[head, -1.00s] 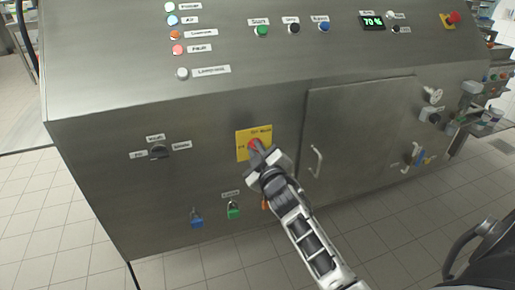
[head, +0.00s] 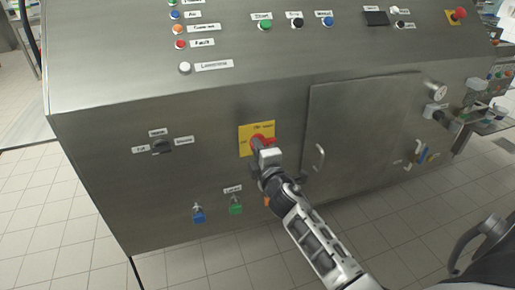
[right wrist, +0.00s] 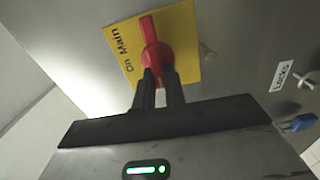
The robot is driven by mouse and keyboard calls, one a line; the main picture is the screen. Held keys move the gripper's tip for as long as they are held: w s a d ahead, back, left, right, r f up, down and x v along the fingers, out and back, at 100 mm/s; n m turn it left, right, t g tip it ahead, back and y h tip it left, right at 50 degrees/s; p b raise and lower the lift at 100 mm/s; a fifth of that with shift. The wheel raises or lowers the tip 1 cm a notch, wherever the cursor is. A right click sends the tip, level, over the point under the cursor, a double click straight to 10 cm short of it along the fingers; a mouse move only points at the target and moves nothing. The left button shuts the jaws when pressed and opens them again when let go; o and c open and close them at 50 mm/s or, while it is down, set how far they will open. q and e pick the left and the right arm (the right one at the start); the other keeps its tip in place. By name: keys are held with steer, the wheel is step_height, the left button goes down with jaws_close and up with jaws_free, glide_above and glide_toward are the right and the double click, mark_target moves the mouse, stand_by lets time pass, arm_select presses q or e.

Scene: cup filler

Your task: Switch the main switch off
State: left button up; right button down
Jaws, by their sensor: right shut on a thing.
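The main switch is a red rotary handle (head: 257,140) on a yellow plate (head: 245,130) on the front of the steel machine. In the head view the handle lies roughly sideways. In the right wrist view the red handle (right wrist: 151,40) stands out from the yellow plate (right wrist: 184,30) with "On" and "Main" lettering. My right gripper (head: 262,150) is at the switch. Its two dark fingers (right wrist: 158,82) are shut on the handle's near end, which they partly hide. My left gripper is not in view.
A door with a handle (head: 319,157) is right of the switch. A selector knob (head: 160,147) is to the left. Blue (head: 198,216) and green (head: 236,208) padlocks hang below. A red emergency button (head: 459,14) sits top right.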

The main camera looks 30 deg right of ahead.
steer(key=shift+f+n, duration=0.1)
steer(key=shift+n, duration=0.3)
steer(key=c, duration=1.5)
jaws_free()
steer(key=shift+o, duration=0.2)
steer(key=shift+s, duration=0.1)
steer(key=b+v, duration=0.1)
steer(key=v, duration=1.4)
steer(key=shift+s+a, duration=0.2)
steer(key=shift+s, duration=0.2)
